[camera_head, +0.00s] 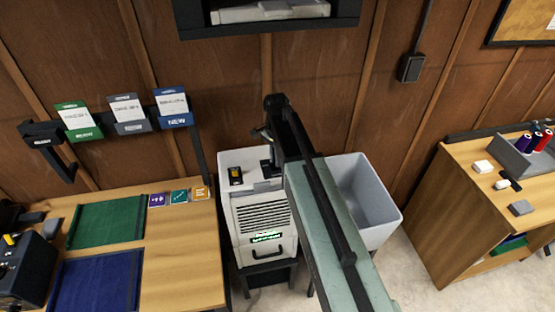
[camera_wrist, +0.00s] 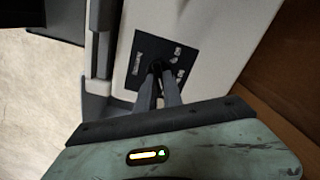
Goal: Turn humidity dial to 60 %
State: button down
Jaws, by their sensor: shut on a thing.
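The white dehumidifier (camera_head: 229,213) stands between the left table and a grey bin, with a lit green display (camera_head: 267,236) on its front. In the wrist view its black dial panel (camera_wrist: 142,57) carries small white labels, too small to read. My gripper (camera_wrist: 157,72) reaches onto this panel with its two grey fingers close together. They are shut on the small dark humidity dial (camera_wrist: 156,66), which they mostly hide. The dial's pointer and setting cannot be read. In the head view my arm covers the right side of the dehumidifier's top.
A black-and-yellow item (camera_head: 235,176) sits on the dehumidifier's top left. The grey bin (camera_head: 378,187) is close on the right. The left table (camera_head: 185,245) holds green and blue mats. A wooden cabinet (camera_head: 447,205) stands at right, with open floor before it.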

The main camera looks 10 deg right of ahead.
jog(key=n, duration=0.5)
jog(key=shift+a+n, duration=0.25)
jog(key=shift+n, duration=0.05)
jog(key=n, duration=0.6)
jog(key=shift+a, duration=0.1)
jog(key=n, duration=0.6)
jog(key=shift+a+n, duration=0.1)
jog(key=shift+n, duration=0.2)
jog(key=n, duration=0.5)
jog(key=shift+s+n, duration=0.1)
jog(key=shift+n, duration=0.2)
jog(key=c, duration=1.5)
grip_release()
